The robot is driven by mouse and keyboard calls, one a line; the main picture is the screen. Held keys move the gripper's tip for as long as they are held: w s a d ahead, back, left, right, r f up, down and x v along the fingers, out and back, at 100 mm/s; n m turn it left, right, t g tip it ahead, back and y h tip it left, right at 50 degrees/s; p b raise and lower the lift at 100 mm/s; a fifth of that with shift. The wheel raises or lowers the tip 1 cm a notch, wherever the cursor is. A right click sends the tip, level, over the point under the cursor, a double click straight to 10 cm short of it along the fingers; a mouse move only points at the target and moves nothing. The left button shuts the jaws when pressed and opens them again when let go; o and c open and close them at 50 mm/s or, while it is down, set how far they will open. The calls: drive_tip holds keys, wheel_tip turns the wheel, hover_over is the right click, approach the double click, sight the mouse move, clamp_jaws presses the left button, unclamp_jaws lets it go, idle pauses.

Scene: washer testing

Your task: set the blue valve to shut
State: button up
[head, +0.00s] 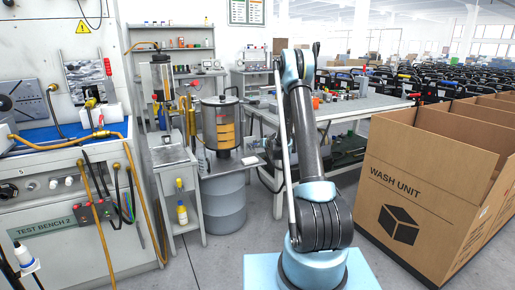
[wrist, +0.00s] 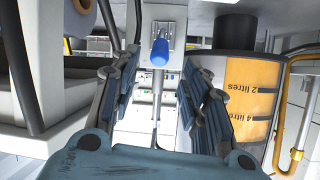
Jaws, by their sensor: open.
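The blue valve (wrist: 160,52) shows in the wrist view as a small rounded blue handle at upper centre. It sits at the lower end of a pale metal fitting (wrist: 164,28), with a thin grey pipe running down the picture below it. My gripper (wrist: 160,76) is open, with one dark ridged finger on each side of the picture. The blue handle appears between the fingertips, beyond them, with no visible contact. I cannot tell the valve's exact setting. In the head view I cannot make out the blue valve or my gripper's fingers.
A clear tank with an orange litre scale (wrist: 246,88) stands close to the right finger in the wrist view, and a yellow pipe (wrist: 300,110) is further right. The head view shows the tank (head: 222,122), a test bench (head: 75,225) and a cardboard box (head: 410,190).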

drive_tip(key=shift+v, duration=1.2)
